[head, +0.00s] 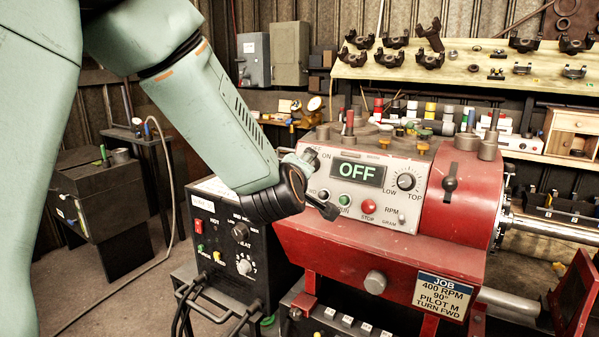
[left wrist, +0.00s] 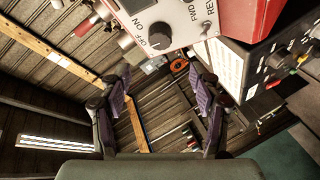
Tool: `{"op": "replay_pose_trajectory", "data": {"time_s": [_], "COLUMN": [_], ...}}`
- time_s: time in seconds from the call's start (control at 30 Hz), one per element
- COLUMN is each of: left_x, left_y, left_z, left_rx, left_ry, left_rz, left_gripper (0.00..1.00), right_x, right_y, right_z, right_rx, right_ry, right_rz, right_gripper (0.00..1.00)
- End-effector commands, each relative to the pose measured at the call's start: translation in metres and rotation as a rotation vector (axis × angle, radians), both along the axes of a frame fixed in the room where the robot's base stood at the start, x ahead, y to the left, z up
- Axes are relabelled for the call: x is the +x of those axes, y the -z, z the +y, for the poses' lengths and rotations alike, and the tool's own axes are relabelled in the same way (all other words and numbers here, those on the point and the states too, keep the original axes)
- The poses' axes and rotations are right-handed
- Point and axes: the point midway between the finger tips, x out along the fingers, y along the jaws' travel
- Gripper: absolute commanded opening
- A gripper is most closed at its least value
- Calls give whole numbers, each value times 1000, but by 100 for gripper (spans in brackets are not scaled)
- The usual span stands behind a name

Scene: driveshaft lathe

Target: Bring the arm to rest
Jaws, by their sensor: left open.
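My left arm comes in from the upper left in the head view, pale green. Its gripper (head: 321,184) is in front of the left edge of the lathe's control panel (head: 408,219). In the left wrist view the two dark jaws (left wrist: 160,88) stand wide apart with nothing between them. A dark rotary knob (left wrist: 160,36) with ON and OFF labels shows above the gap, apart from the jaws. The panel display (head: 358,173) reads OFF in green. My right gripper is in neither view.
The red lathe (head: 461,217) fills the right, with a bright shaft (head: 548,229) leaving its right side. A black control box (head: 232,246) stands below the gripper. A bench (head: 470,77) with metal parts is behind. Open floor lies at the lower left.

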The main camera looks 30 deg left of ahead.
Motion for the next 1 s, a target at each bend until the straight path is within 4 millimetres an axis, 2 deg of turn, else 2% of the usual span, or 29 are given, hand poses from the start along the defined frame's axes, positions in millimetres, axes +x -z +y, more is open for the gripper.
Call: {"op": "replay_pose_trajectory", "data": {"time_s": [0.5, 0.67, 0.73, 0.87, 1.0], "left_x": [-1, -1, -8, -27, -57], "left_y": [0, 6, 22, 97, 175], "left_z": [0, -6, -21, -44, -62], "left_rx": [2, 98, 207, 353, 452], "left_ry": [0, 51, 141, 292, 435], "left_rz": [1, 59, 143, 329, 503], "left_gripper": [63, 63, 63, 63, 63], "right_x": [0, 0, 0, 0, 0], "right_y": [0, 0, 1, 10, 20], "right_z": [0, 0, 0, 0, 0], "right_rx": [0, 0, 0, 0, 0], "right_ry": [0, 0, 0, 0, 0], "right_rz": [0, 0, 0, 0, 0], "right_gripper": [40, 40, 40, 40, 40]}}
